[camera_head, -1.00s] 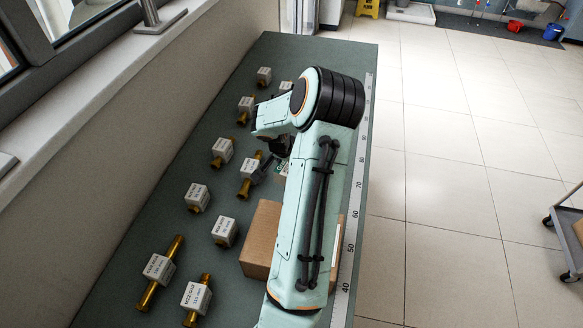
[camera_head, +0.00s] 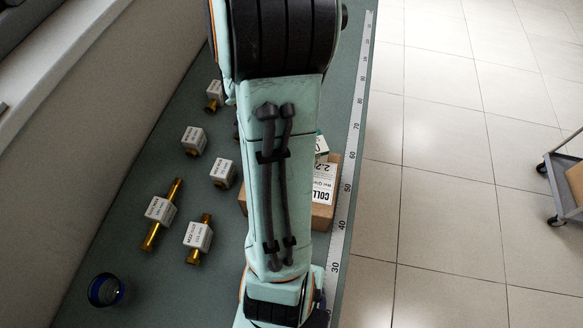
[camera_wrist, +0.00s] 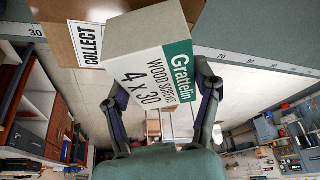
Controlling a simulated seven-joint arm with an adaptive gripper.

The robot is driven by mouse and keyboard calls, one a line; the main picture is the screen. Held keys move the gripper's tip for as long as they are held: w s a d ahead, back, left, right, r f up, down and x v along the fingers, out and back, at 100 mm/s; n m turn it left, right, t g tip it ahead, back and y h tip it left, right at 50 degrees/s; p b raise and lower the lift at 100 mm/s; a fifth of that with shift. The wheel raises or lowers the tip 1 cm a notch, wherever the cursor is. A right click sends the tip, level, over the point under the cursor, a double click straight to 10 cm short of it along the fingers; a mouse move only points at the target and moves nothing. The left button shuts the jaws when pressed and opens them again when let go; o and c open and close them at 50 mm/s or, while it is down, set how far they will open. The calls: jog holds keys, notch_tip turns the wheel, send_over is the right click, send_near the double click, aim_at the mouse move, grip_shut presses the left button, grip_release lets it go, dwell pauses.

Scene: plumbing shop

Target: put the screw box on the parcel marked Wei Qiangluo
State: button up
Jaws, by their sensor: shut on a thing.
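The screw box (camera_wrist: 152,70) is white with a green end and reads "Grattelin wood screws 4 x 30". In the wrist view my gripper (camera_wrist: 160,92) is shut on it, one finger on each side. In the head view, a corner of the screw box (camera_head: 321,150) shows at the far end of the parcel. The brown parcel (camera_head: 324,214) has a white label reading "COLL..." and "Wei Qian...", partly covered by my arm. The parcel (camera_wrist: 55,36) also lies behind the box in the wrist view. Whether box and parcel touch, I cannot tell. My gripper is hidden in the head view.
A blue ring-shaped container (camera_head: 105,290) is near the front left. A ruler strip (camera_head: 350,165) runs along the right edge, with floor beyond.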

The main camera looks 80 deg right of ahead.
jog(key=a+r+m, duration=0.1)
jog(key=m, duration=0.1)
jog(key=a+r+m+y, duration=0.1)
jog(key=r+m, duration=0.1)
jog(key=w+a+r+m+y, duration=0.1)
jog(key=r+m, duration=0.1)
jog(key=shift+a+r+g, duration=0.15)
jog(key=shift+a+g, duration=0.15)
jog(key=shift+a, duration=0.05)
jog(key=f, duration=0.8)
jog(key=shift+w, duration=0.35)
jog(key=o, duration=1.2)
jog(key=shift+o, duration=0.2)
